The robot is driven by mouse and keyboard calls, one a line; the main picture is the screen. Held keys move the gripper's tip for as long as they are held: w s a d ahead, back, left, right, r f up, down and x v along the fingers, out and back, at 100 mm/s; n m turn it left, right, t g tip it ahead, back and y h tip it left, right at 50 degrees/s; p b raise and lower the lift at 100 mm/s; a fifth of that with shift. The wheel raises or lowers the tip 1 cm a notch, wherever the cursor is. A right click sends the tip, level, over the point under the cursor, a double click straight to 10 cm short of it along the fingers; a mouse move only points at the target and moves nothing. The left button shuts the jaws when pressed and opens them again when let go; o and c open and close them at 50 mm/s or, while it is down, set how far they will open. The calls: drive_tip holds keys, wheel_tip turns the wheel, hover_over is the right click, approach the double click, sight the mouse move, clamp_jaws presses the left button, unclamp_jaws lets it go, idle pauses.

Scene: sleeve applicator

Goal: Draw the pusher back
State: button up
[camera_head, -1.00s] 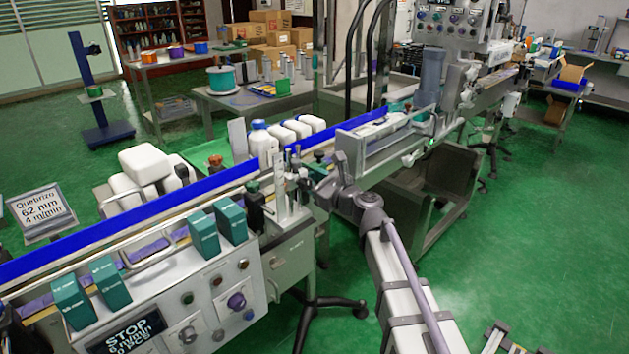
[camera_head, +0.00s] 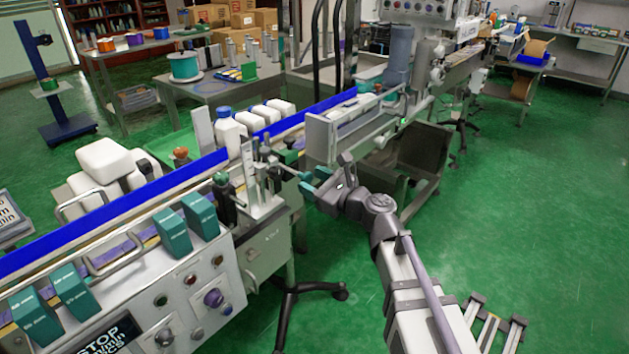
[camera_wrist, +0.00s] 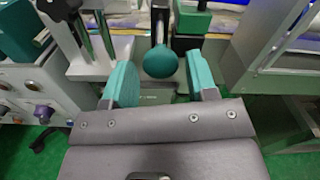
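A round teal knob (camera_wrist: 160,62) on a dark stem, which I take to be the pusher's handle, stands ahead of my gripper in the wrist view. My gripper (camera_wrist: 159,74) has its two teal fingers spread wide, one on each side of the knob, with visible gaps on both sides. It holds nothing. How deep the knob lies between the fingertips I cannot tell. In the head view my gripper (camera_head: 312,183) is at the front side of the conveyor, beside the metal bracket unit. The pusher's far end is hidden.
A metal bracket with upright posts (camera_head: 262,190) stands close left of my gripper. A grey guarded box section (camera_head: 325,138) is behind and to the right. White bottles (camera_head: 229,135) stand by the blue conveyor rail (camera_head: 175,185). Green floor (camera_head: 480,240) is free at the right.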

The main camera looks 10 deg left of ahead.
drive_tip(key=shift+o, duration=0.8)
drive_tip(key=v, duration=1)
drive_tip(key=shift+s+d, duration=0.2)
drive_tip(key=shift+d, duration=0.1)
